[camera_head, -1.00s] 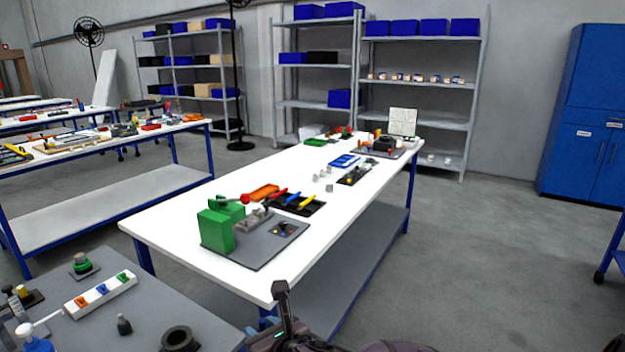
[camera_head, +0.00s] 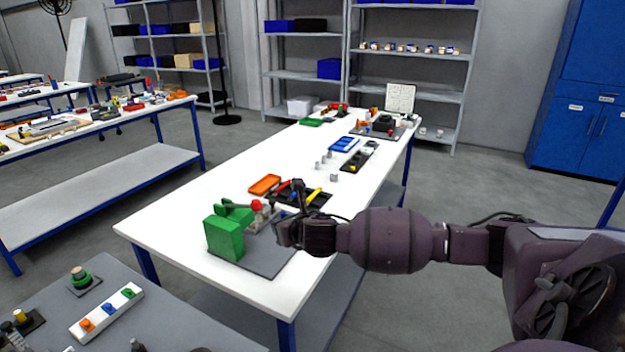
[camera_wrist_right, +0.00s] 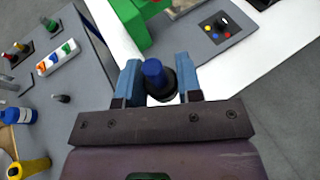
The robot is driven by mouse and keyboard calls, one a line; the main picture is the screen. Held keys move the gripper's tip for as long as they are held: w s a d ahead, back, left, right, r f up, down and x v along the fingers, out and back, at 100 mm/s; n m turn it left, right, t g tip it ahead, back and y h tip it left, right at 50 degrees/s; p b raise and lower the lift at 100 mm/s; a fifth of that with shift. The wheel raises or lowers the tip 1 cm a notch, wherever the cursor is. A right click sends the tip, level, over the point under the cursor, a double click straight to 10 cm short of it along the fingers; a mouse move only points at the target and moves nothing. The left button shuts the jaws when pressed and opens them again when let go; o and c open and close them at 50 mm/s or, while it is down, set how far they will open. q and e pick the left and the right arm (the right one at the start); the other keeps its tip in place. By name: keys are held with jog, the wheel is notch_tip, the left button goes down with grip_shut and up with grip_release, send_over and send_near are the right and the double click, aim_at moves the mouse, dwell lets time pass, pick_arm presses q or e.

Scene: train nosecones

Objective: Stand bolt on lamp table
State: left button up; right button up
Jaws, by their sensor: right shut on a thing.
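My right gripper (camera_head: 284,232) is over the grey board at the near end of the long white table (camera_head: 165,240). In the wrist view the right gripper (camera_wrist_right: 158,88) has its two blue fingers closed on a dark round piece with a blue top (camera_wrist_right: 153,72). The piece points away from the wrist; its lower part is hidden. I cannot tell for sure that it is the bolt. A small dark peg (camera_wrist_right: 62,98) stands on the grey table (camera_head: 165,320) at the front left. A white strip with orange, blue and green lamps (camera_head: 107,312) lies there too. My left gripper is not in view.
A green block (camera_head: 224,239) and a red-knobbed lever (camera_head: 256,205) stand on the board beside my right gripper. A black tray (camera_head: 300,198) and orange piece (camera_head: 265,184) lie behind. The wrist view shows a dark button panel (camera_wrist_right: 221,26). The white table's left front is clear.

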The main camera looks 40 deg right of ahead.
jog(key=shift+w+f, duration=0.1)
jog(key=shift+f, duration=0.25)
jog(key=b, duration=0.1)
send_over(288, 288)
notch_tip(288, 288, down, 15)
notch_tip(288, 288, down, 4)
jog(key=shift+r+b, duration=0.15)
jog(key=shift+b, duration=0.4)
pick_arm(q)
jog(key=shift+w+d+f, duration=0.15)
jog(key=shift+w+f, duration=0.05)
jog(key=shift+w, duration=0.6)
pick_arm(e)
jog(key=shift+f, duration=0.35)
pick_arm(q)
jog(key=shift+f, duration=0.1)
pick_arm(e)
jog(key=shift+f, duration=0.15)
jog(key=o, duration=1)
